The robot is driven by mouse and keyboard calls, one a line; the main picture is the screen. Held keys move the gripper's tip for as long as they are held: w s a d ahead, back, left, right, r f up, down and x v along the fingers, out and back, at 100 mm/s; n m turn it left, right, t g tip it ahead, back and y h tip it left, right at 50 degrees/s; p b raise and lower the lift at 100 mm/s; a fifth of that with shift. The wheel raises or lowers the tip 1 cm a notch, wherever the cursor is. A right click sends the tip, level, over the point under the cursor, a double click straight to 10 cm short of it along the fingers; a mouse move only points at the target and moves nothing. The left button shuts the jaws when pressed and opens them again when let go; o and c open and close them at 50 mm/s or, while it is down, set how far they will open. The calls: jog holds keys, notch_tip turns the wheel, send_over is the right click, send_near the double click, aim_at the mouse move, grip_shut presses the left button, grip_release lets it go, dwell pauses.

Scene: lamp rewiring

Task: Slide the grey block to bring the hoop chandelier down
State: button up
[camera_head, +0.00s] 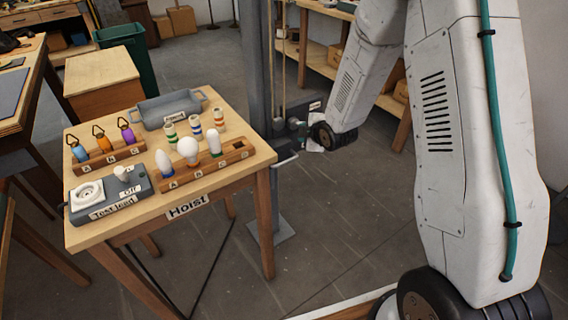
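A grey upright post (255,70) stands behind the table labelled Hoist, with a thin rod or cord running beside it. A grey block-like part (286,146) sits low beside the post, just left of my gripper; I cannot tell for sure that it is the grey block. My arm reaches down from the upper right, and my gripper (307,143) is at this part. The gripper is small and partly hidden by my wrist, so its fingers and any contact are unclear. The hoop chandelier is not in view.
The Hoist table (224,180) holds a grey tray (168,110), bulbs in a wooden rack (205,174), coloured pendants (102,140), striped cylinders and a test unit (108,196). A green bin (126,50) and a wooden shelf (318,52) stand behind. Floor right of the table is clear.

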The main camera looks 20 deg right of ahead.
notch_tip(320, 180, down, 8)
jog(key=a+n+t+y, duration=0.1)
jog(key=n, duration=0.1)
jog(key=n+t+y, duration=0.2)
jog(key=n+t, duration=0.1)
jog(key=n, duration=0.1)
send_near(285, 163)
jog(key=w, duration=0.3)
jog(key=x, duration=0.5)
jog(key=a+x, duration=0.1)
jog(key=x, duration=0.2)
jog(key=shift+s+f, duration=0.25)
jog(key=shift+f, duration=0.1)
grip_shut()
